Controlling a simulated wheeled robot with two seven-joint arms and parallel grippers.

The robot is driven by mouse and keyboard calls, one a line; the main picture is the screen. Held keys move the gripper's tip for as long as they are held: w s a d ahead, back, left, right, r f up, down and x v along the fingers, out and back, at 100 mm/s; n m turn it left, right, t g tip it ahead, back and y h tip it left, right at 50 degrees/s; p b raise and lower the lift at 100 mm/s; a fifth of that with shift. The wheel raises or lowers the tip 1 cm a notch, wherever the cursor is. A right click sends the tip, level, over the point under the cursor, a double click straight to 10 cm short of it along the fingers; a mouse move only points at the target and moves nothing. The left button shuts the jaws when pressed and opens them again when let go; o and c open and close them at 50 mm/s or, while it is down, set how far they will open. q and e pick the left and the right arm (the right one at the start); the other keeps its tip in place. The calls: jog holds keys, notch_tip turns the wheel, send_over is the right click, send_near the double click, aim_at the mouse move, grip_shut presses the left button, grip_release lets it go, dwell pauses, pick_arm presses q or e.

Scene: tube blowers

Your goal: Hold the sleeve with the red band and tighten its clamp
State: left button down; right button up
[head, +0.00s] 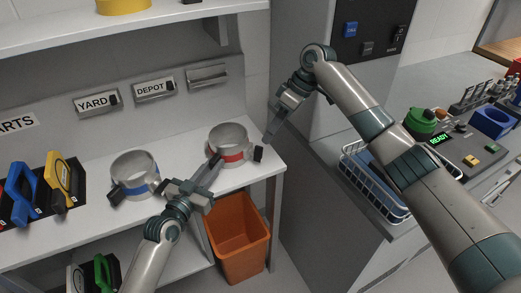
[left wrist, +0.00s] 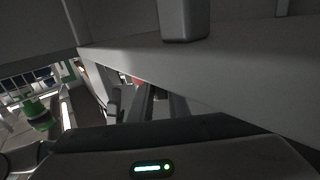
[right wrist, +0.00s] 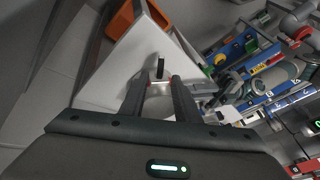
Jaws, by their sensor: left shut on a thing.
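The sleeve with the red band (head: 229,157) stands on the shelf top near its right end, a short grey ring. Its black clamp knob (head: 258,153) sticks out on its right side and shows also in the right wrist view (right wrist: 160,68). My left gripper (head: 214,163) is shut on the sleeve's left front wall; the grip itself is partly hidden. In the dark left wrist view only a bit of red shows past the fingers. My right gripper (head: 267,141) is open and empty, just above and behind the knob, apart from it.
A sleeve with a blue band (head: 137,187) stands on the shelf to the left, by my left forearm. Blue and yellow tools (head: 60,182) are further left. An orange bin (head: 238,240) is below the shelf's right end. A wire basket (head: 375,180) stands on the right counter.

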aim_at(260, 150)
jog(key=x, duration=0.8)
grip_shut()
